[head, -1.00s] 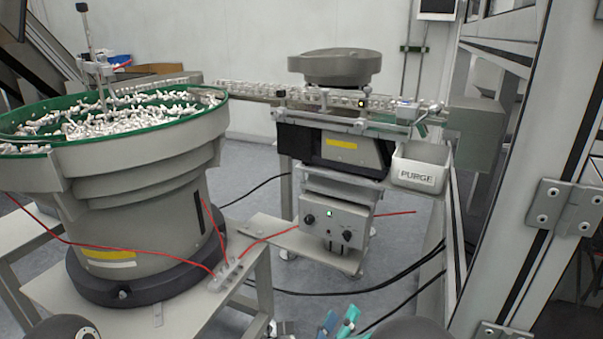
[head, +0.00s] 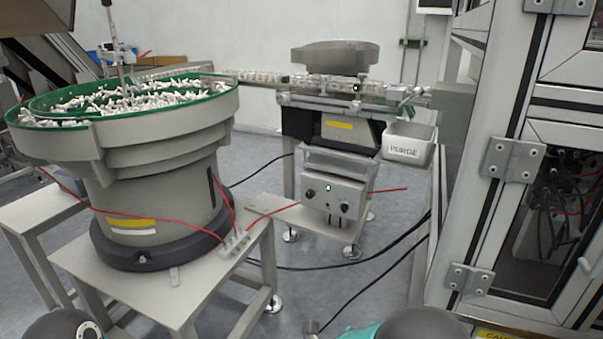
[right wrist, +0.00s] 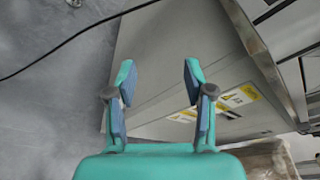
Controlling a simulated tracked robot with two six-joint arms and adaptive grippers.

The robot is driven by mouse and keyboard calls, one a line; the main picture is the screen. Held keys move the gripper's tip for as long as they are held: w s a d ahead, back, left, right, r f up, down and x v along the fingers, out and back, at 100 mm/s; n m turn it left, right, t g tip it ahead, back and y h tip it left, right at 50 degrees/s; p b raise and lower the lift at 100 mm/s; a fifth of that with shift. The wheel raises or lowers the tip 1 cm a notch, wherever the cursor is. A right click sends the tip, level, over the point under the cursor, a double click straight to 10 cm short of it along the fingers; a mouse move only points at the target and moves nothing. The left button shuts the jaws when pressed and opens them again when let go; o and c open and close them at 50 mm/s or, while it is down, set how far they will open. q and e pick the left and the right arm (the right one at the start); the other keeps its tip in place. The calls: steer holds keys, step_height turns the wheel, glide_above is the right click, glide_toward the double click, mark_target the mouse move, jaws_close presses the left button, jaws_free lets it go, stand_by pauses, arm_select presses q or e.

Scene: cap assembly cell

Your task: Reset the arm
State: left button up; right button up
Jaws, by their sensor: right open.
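My right gripper (right wrist: 158,85) is open and empty in the right wrist view. Its two teal fingers with blue-grey pads stand apart with nothing between them. Beyond them are a grey cabinet surface (right wrist: 180,60) and the floor. In the head view only a teal and dark part of my right arm shows at the bottom edge; its fingers are out of view. A dark rounded part of mine shows at the bottom left. My left gripper is not in view.
A bowl feeder (head: 160,160) full of white parts stands on a table (head: 190,290) at left. A second feeder (head: 335,58) with a track and a PURGE bin (head: 408,144) stands behind. A framed machine enclosure (head: 500,180) is at right. Black cables (head: 385,245) cross the floor.

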steer(key=s+d+f+m+g+y, duration=0.1)
steer(key=s+d+f+m+g, duration=0.4)
steer(key=s+f, duration=0.3)
steer(key=s+d+f+m+g, duration=0.3)
steer(key=s+f+m+g, duration=0.1)
steer(key=s+f+g, duration=0.35)
steer(key=s+a+f+m+g+y, duration=0.3)
steer(key=s+f+m+g+y, duration=0.15)
steer(key=s+m, duration=0.45)
steer(key=s+a+f+m+y, duration=0.2)
steer(key=s+a+m+y, duration=0.2)
steer(key=a+m+y, duration=0.3)
steer(key=w+d+f+m+t, duration=0.15)
steer(key=w+m+t, duration=0.35)
steer(key=m, duration=0.8)
step_height(320, 180, up, 22)
steer(key=w+m+p, duration=0.1)
steer(key=m+p, duration=0.1)
steer(key=p, duration=2.1)
steer(key=shift+w+d+y, duration=0.35)
steer(key=shift+d, duration=0.1)
